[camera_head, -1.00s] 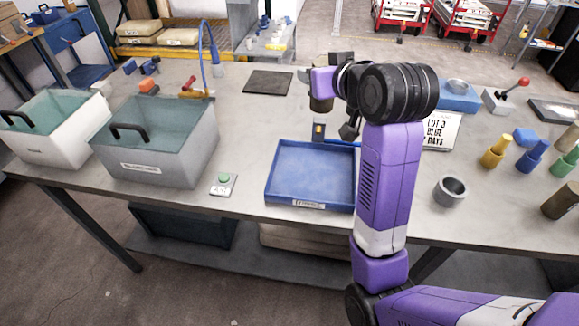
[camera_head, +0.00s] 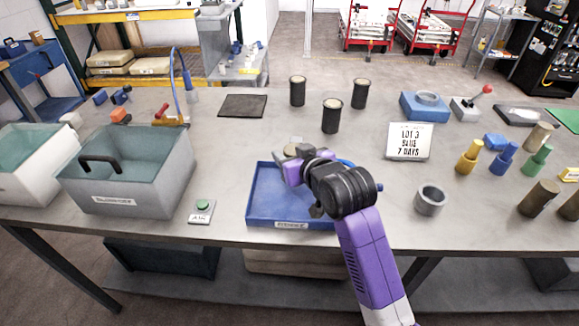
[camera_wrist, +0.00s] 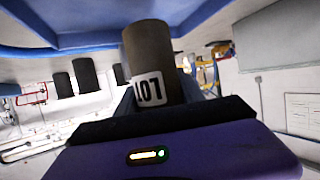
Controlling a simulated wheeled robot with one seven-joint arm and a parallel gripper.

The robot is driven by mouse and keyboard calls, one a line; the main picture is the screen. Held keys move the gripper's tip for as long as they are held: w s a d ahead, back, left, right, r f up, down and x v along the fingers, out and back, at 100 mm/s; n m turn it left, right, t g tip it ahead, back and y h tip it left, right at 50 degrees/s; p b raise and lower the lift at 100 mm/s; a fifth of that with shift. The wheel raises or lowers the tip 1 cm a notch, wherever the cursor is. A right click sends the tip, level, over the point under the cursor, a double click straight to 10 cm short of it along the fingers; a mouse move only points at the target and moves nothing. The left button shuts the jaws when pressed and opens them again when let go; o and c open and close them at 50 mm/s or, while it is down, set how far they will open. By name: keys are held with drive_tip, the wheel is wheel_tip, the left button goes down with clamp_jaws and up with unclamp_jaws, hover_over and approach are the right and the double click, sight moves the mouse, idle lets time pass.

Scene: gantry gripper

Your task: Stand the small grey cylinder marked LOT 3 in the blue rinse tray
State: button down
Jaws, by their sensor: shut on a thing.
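My gripper (camera_head: 289,163) is over the back part of the blue tray (camera_head: 262,208) in the head view. In the wrist view, my gripper (camera_wrist: 153,98) is shut on a small grey-brown cylinder (camera_wrist: 146,50) with a white label reading "LOT"; no number shows on the visible part. The blue tray (camera_wrist: 60,40) fills the top of the wrist view, beside the cylinder. My arm covers the tray's right part, and I cannot tell whether the cylinder touches the tray floor. A white sign (camera_head: 408,141) reads "LOT 3 BLUE 7 DAYS".
Several dark cylinders, one in front (camera_head: 331,116), stand behind the tray. A grey bin (camera_head: 130,185) and a green-button box (camera_head: 202,211) lie left. A grey ring-shaped cup (camera_head: 430,200) and coloured pegs (camera_head: 468,157) stand right. The visible tray floor is empty.

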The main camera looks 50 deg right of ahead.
drive_tip(key=shift+f, duration=2)
drive_tip(key=c, duration=0.7)
unclamp_jaws()
drive_tip(key=shift+f, duration=0.2)
drive_tip(key=shift+r, duration=0.25)
drive_tip(key=v, duration=1.2)
